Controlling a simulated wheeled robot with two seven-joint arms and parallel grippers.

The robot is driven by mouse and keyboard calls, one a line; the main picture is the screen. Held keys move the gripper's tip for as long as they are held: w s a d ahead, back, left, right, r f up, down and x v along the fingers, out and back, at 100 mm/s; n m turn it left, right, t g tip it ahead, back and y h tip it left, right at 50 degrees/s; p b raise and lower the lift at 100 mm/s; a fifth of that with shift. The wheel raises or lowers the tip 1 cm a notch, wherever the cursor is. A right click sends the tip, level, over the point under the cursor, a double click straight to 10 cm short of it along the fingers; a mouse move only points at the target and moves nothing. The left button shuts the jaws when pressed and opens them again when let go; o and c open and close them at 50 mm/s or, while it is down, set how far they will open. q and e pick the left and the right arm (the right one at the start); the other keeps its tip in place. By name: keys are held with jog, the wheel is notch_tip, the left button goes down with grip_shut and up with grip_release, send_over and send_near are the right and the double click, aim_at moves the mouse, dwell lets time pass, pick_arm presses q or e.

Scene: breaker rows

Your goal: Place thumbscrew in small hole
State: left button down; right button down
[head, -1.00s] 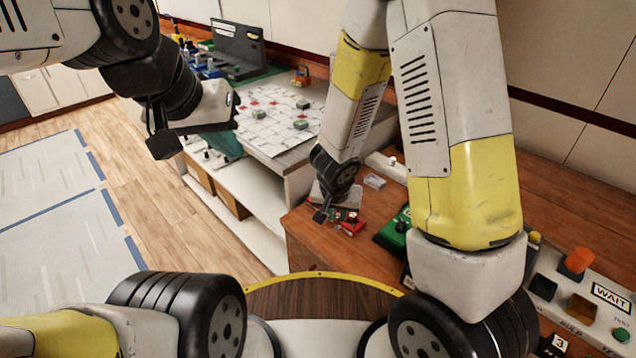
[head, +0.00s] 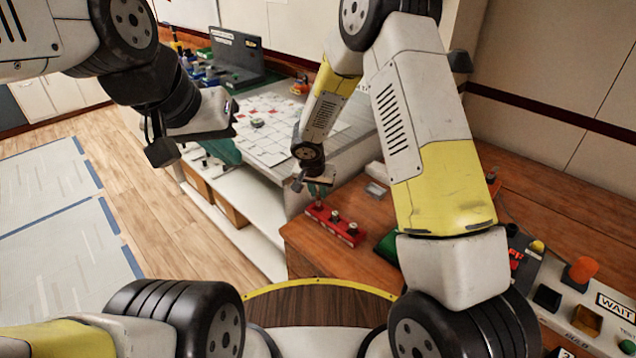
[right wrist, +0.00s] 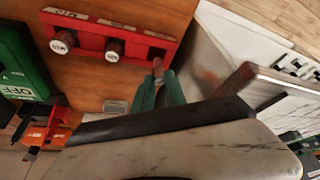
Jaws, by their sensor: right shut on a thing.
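A red block (head: 326,219) lies on the wooden bench and also shows in the right wrist view (right wrist: 88,32). Two thumbscrews with pale ends (right wrist: 62,42) (right wrist: 114,49) stand in it. My right gripper (right wrist: 160,88), with green fingers, is shut on a thumbscrew (right wrist: 157,68) at the block's end beyond these two. In the head view this gripper (head: 318,188) is over the block's far left end. Whether the held thumbscrew touches the block or sits in a hole cannot be told. My left gripper (head: 222,151) hangs by the white shelf unit; its jaw opening is unclear.
A green box marked OFF (right wrist: 20,75) is beside the red block. A small clear case (head: 376,190) lies on the bench. A switch panel marked WAIT (head: 590,310) is at the right. A table with a white chart (head: 270,135) stands behind the bench.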

aim_at(318, 198)
jog(key=shift+f, duration=1.65)
jog(key=shift+f, duration=0.1)
jog(key=c, duration=1.4)
grip_release()
jog(key=shift+o, duration=0.2)
